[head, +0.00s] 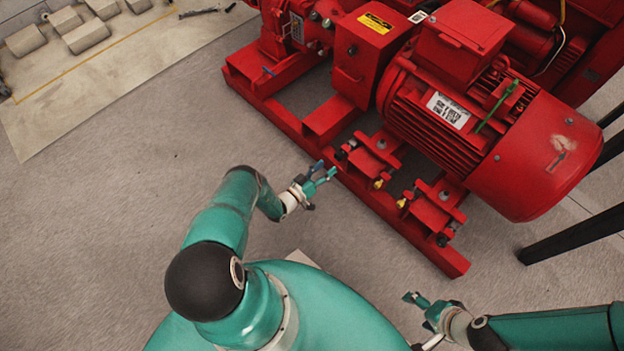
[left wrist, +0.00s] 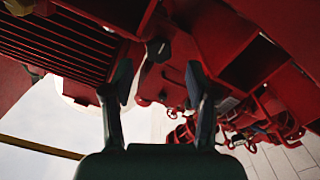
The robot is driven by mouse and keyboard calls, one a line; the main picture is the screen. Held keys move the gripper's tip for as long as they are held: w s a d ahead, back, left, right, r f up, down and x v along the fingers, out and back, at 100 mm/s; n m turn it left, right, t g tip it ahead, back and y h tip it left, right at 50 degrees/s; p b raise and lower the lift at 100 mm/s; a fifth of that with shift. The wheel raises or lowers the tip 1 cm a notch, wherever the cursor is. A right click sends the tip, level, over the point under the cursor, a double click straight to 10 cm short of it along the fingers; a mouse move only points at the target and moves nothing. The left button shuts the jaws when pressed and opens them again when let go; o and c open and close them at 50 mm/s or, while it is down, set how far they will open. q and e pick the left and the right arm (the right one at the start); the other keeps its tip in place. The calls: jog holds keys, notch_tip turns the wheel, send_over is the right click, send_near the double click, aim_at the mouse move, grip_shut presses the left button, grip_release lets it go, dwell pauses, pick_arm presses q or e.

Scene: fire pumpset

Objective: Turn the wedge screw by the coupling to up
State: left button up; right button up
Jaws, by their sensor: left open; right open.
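A dark hexagonal screw head (left wrist: 158,50), apparently the wedge screw by the coupling, shows ahead of my open left gripper (left wrist: 158,84) in the left wrist view. It lies between the lines of the two fingers, apparently beyond their tips. In the head view a small dark screw end (head: 340,155) shows on the wedge support (head: 376,150) nearer the coupling guard (head: 362,50). My left gripper (head: 326,173) is just in front of it, beside the base rail, empty. My right gripper (head: 422,303) is open and empty, low at the right. The screw's exact setting cannot be told.
The red motor (head: 500,130) stands above the supports. A second wedge support (head: 435,210) stands further right on the red base frame (head: 445,262). Brass-coloured fittings sit between the supports. Dark posts (head: 575,235) stand at the right. The floor (head: 100,230) at left is clear.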

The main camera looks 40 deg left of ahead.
pick_arm(q)
jog(key=s, duration=0.6)
jog(key=shift+s+a, duration=0.2)
jog(key=shift+s, duration=0.2)
